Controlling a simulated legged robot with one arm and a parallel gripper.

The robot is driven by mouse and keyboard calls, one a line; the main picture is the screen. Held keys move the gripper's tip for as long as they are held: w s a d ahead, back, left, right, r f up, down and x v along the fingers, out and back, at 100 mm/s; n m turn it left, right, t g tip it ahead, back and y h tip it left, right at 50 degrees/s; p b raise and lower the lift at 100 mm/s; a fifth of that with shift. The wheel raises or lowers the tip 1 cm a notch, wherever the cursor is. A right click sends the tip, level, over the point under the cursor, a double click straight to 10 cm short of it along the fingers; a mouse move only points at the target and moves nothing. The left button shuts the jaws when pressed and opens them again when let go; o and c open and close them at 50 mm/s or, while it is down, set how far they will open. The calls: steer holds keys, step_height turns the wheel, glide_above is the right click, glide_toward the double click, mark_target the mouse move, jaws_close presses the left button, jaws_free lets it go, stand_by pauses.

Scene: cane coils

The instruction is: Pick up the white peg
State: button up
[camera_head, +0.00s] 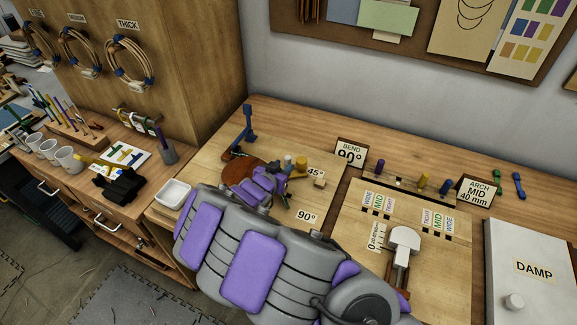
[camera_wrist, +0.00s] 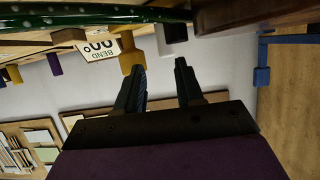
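The white peg (camera_head: 288,160) stands on the left wooden board, just left of a yellow peg (camera_head: 301,164). In the wrist view a pale block that looks like the white peg (camera_wrist: 173,40) is beyond my gripper (camera_wrist: 159,67), roughly in line with the gap between the fingers. The yellow peg (camera_wrist: 131,57) is close to the left fingertip there. My gripper is open, with nothing between its dark fingers. In the head view my purple and grey arm hides much of the gripper and the board.
A brown round piece (camera_head: 243,174) and a blue upright clamp (camera_head: 249,125) are on the left board (camera_head: 215,198). The "BEND 90°" sign (camera_head: 350,153) stands behind. A second board (camera_head: 440,265) lies to the right, with a row of pegs behind it. A white tray (camera_head: 173,194) is at left.

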mark_target(286, 161)
steer(key=shift+w+d+f, duration=0.1)
steer(key=shift+w+d, duration=0.1)
steer(key=shift+w+a+f, duration=0.25)
steer(key=shift+w+a, duration=0.05)
steer(key=shift+w+a+f+b, duration=0.25)
steer(key=shift+w+f, duration=0.15)
steer(key=shift+w, duration=0.25)
steer(key=shift+w+a+f+b, duration=0.1)
steer(key=shift+w+f+b, duration=0.15)
steer(key=shift+w+f, duration=0.25)
steer(key=shift+w+d+r, duration=0.1)
steer(key=shift+w+d, duration=0.35)
steer(key=shift+d, duration=0.15)
steer(key=shift+w+d, duration=0.4)
steer(key=shift+d, duration=0.2)
steer(key=shift+a, duration=0.3)
steer(key=shift+c, duration=0.4)
steer(key=shift+a, duration=0.3)
steer(key=shift+c, duration=1.4)
steer(key=shift+d, duration=0.2)
jaws_close()
